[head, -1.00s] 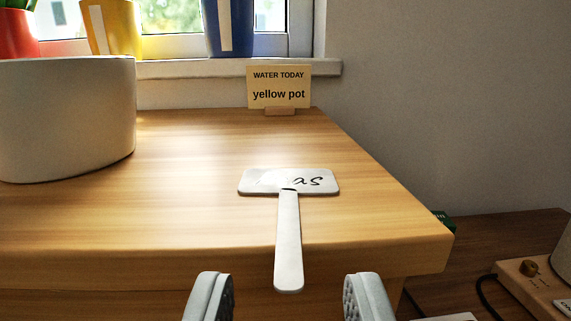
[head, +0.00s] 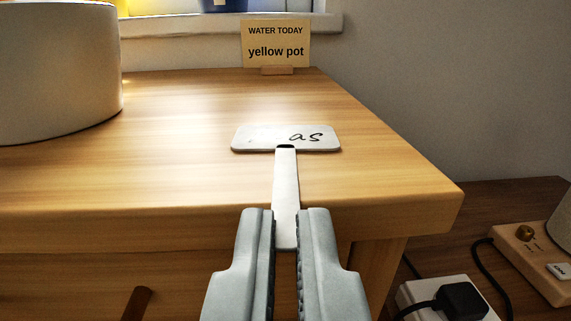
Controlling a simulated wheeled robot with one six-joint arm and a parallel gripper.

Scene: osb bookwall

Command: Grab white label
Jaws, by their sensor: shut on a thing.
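The white label (head: 286,138) is a T-shaped plant marker with a flat head and a long stem. My gripper (head: 286,225) is shut on the lower stem, one grey finger on each side.
A card reading "WATER TODAY yellow pot" (head: 275,42) stands at the back by the window sill. A large white pot (head: 55,75) stands at the left. A black plug (head: 462,301) and a wooden box with a knob (head: 535,262) sit lower right. The wooden top (head: 180,165) is clear around the label.

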